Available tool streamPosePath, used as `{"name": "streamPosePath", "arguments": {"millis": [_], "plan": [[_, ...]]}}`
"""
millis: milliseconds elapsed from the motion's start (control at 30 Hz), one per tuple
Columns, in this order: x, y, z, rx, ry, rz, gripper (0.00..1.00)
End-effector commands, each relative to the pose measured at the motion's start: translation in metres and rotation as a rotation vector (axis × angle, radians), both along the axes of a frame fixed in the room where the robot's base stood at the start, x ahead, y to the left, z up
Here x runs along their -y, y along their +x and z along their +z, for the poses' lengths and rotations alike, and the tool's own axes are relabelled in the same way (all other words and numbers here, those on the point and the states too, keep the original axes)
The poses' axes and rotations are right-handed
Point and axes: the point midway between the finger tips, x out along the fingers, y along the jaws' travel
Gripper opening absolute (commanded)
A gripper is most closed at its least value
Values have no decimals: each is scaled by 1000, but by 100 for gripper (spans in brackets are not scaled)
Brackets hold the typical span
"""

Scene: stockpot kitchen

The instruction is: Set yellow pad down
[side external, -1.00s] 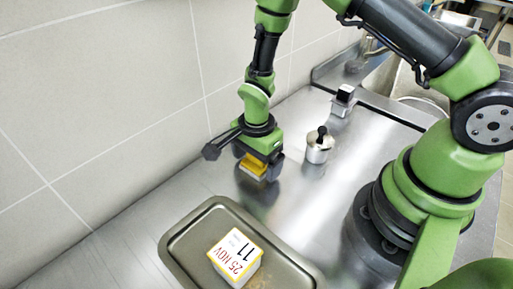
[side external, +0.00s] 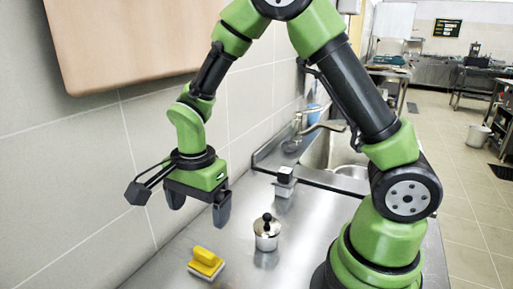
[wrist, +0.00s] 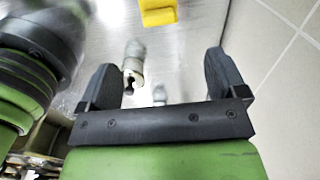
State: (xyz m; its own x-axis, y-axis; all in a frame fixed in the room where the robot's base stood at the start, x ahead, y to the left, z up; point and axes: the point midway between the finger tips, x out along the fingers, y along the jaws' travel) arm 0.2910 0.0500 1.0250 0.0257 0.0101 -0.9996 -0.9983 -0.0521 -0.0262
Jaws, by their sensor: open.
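The yellow pad (side external: 206,262) rests on the steel counter (side external: 165,272), with a raised grip on top and a pale layer beneath. It also shows at the top edge of the wrist view (wrist: 158,12), partly cut off. My gripper (side external: 198,218) is open and empty, above the pad and apart from it. Both fingers show in the wrist view (wrist: 160,80) with clear space between them.
A small steel pot with a black knob (side external: 267,234) stands right of the pad. A black-topped container (side external: 284,182) is behind it near the sink (side external: 338,150). The tiled wall (side external: 140,140) is on the left, with a wooden board (side external: 130,40) on it.

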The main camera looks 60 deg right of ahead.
Motion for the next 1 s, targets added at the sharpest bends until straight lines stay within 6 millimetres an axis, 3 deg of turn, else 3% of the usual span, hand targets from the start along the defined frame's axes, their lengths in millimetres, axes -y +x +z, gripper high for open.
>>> {"name": "streamPosePath", "arguments": {"millis": [167,300,433,700,1000], "plan": [[9,-16,64,140,24,217,91],[16,-47,113,278,11,456,91],[22,-81,145,411,-39,680,91],[23,-137,170,604,-186,1029,91],[23,-148,171,639,-232,1116,91]]}}
